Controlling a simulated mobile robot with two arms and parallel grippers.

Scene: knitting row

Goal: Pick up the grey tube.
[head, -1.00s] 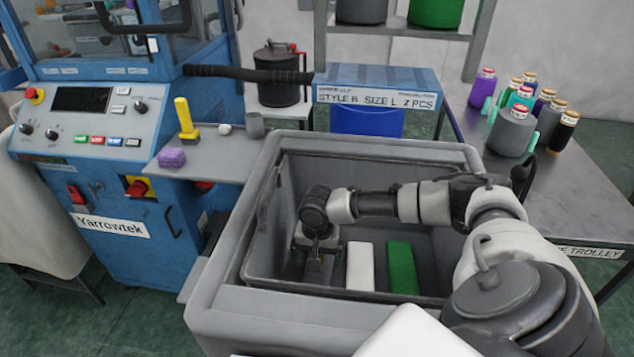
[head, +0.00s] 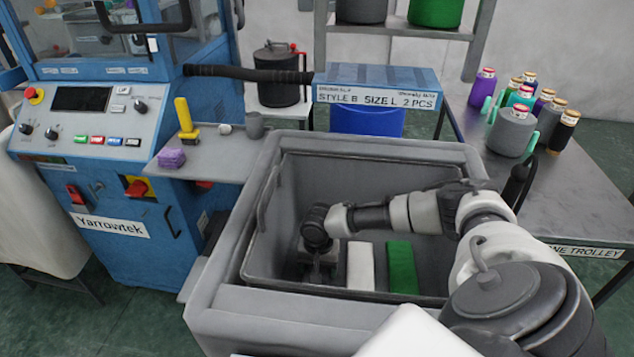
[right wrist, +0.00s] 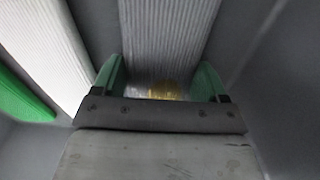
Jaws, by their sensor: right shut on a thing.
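The grey tube (right wrist: 165,45) is ribbed knit and lies in the grey bin (head: 225,290), left of a white tube (head: 360,266) and a green tube (head: 402,268) in the head view. My right gripper (head: 318,274) reaches down into the bin over the grey tube and mostly hides it there. In the right wrist view the green fingertips of my right gripper (right wrist: 163,82) are on either side of the grey tube, shut on it. The white tube (right wrist: 50,45) and green tube (right wrist: 22,100) lie to the left in that view. My left gripper is not in view.
The bin's raised walls surround the tubes. A blue machine (head: 115,185) with a side shelf (head: 205,165) stands at left. The shelf holds a purple block (head: 171,158) and a yellow-handled tool (head: 185,118). A trolley (head: 570,200) with several yarn cones stands at right.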

